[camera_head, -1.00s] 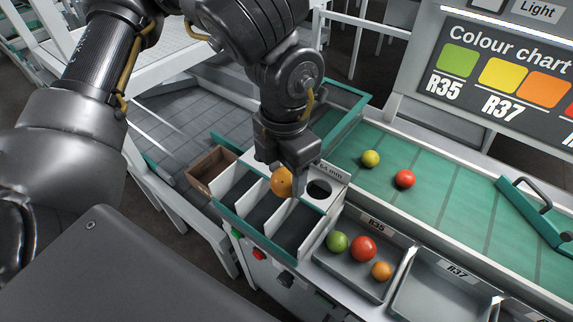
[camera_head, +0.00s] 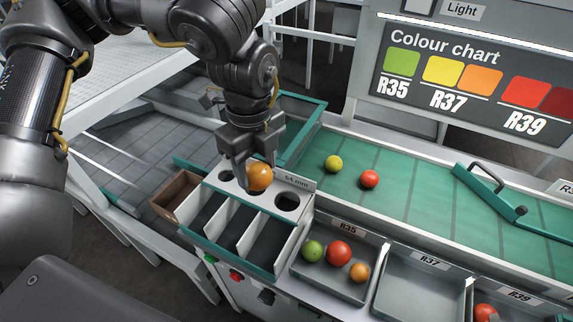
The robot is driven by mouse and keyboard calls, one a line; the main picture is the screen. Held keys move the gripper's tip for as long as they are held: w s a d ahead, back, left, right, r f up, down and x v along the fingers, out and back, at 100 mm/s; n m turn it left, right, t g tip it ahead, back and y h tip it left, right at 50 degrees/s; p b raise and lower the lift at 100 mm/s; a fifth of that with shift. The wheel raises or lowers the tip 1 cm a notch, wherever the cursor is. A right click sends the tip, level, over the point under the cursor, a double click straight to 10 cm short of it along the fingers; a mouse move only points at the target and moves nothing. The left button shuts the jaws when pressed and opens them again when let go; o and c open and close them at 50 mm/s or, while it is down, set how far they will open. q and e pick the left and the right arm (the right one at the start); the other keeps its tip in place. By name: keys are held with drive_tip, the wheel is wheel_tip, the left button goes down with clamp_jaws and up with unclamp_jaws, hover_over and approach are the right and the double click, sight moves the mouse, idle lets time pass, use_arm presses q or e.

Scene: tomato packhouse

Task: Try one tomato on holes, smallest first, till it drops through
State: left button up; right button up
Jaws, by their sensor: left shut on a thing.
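My left gripper (camera_head: 245,176) points down over the white sizing plate (camera_head: 304,189) and is shut on an orange tomato (camera_head: 260,176). The tomato is at the middle hole, whose dark edge shows just below it. Whether it touches the plate I cannot tell. The right hole (camera_head: 287,202) is open and empty, beside a label that seems to read 54 mm. My right gripper is not in view.
Divided bins (camera_head: 214,245) lie in front of the plate, with a brown box (camera_head: 168,203) to their left. The R35 tray (camera_head: 318,285) holds three tomatoes; the R37 tray (camera_head: 420,290) is empty. A yellow tomato (camera_head: 334,164) and a red tomato (camera_head: 369,179) lie on the green belt (camera_head: 420,205).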

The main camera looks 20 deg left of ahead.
use_arm(q)
drive_tip(key=w+a+n, duration=0.4)
drive_tip(key=w+n, duration=0.2)
drive_tip(key=n, duration=1.3)
drive_tip(key=shift+w+f, duration=0.15)
drive_tip(key=shift+w, duration=0.1)
